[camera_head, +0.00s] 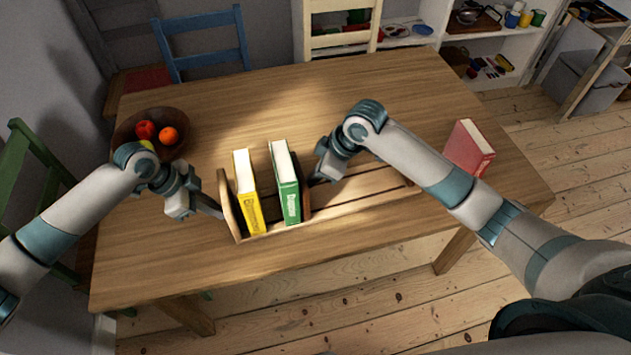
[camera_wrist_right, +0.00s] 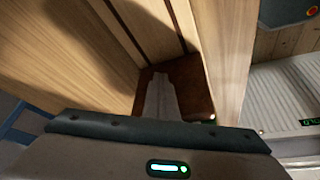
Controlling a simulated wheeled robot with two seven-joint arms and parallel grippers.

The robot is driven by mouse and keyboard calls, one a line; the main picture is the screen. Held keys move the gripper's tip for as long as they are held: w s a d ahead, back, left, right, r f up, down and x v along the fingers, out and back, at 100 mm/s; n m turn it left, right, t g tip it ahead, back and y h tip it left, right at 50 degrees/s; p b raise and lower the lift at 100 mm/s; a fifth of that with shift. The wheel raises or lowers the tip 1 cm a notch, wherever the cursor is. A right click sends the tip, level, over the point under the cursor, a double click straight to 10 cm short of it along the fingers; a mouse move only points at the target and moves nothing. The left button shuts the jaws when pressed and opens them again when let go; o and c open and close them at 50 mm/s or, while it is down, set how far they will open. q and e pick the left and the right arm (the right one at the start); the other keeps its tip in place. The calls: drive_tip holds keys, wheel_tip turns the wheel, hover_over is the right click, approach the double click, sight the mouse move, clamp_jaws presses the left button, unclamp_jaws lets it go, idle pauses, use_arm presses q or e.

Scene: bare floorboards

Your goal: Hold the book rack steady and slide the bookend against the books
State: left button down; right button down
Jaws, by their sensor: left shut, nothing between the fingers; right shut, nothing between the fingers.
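The wooden book rack (camera_head: 345,205) lies on the table, with an upright panel at its left end. In it stand a yellow book (camera_head: 247,196) and a green book (camera_head: 287,188), with a gap between them. The dark brown bookend (camera_head: 306,199) stands just right of the green book; it also shows in the right wrist view (camera_wrist_right: 196,84). My right gripper (camera_head: 314,180) is shut and empty, its tip at the bookend's right side; its fingers (camera_wrist_right: 162,92) overlap the bookend in the wrist view. My left gripper (camera_head: 220,214) is shut, its tip at the rack's left end panel. Exact contact is unclear.
A dark bowl of fruit (camera_head: 178,122) stands at the table's back left. A red book (camera_head: 469,147) is at the right of the table (camera_head: 290,95). Chairs surround the table's back and left. The rack right of the bookend holds no books.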

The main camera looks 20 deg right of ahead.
drive_tip(key=shift+s+a+r, duration=0.1)
drive_tip(key=shift+s+a, duration=0.05)
drive_tip(key=shift+a, duration=2.1)
drive_tip(key=shift+s+a, duration=0.15)
drive_tip(key=shift+a, duration=2.1)
idle(1.2)
drive_tip(key=shift+d, duration=0.1)
drive_tip(key=shift+w+d, duration=0.2)
drive_tip(key=shift+d, duration=1.85)
